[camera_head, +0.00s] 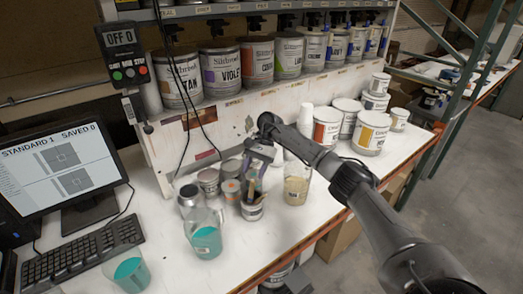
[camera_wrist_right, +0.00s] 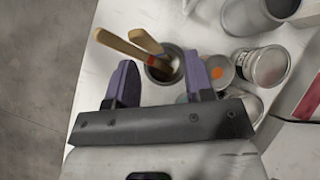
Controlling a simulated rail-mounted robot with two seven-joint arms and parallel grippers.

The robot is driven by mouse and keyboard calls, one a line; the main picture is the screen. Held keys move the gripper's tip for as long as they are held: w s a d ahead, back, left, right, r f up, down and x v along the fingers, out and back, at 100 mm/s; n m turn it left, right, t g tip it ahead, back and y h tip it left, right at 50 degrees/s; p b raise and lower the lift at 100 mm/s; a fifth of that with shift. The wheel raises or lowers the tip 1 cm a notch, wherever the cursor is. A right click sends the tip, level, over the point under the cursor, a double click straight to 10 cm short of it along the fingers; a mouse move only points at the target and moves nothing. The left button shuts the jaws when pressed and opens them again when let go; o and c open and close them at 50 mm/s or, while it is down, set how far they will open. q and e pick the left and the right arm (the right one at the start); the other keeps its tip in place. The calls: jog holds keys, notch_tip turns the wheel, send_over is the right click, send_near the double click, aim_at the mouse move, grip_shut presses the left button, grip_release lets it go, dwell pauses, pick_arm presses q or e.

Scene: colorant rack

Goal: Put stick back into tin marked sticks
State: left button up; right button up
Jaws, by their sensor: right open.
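A small grey tin (camera_head: 252,211) stands on the white bench, with wooden sticks (camera_head: 255,192) leaning out of it. Its label cannot be read. In the right wrist view the tin (camera_wrist_right: 177,56) lies beyond and between my fingers, and light wooden sticks (camera_wrist_right: 122,43) lean over its rim to the upper left. One shows a red mark near its lower end. My right gripper (camera_head: 250,172) is above the tin, pointing down. In the wrist view its purple fingers (camera_wrist_right: 159,72) are spread apart with nothing seen clamped between them. My left gripper is not in view.
A jug of teal liquid (camera_head: 206,240) stands just in front, and a beaker with beige contents (camera_head: 296,190) is to the right. Several small tins (camera_head: 209,181) crowd the left side. Paint cans (camera_head: 371,132) stand at the right. A keyboard (camera_head: 80,250) lies left.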

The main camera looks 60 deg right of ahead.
jog(key=v, duration=1)
jog(key=shift+d+r, duration=0.15)
jog(key=shift+r, duration=0.1)
dwell(0.3)
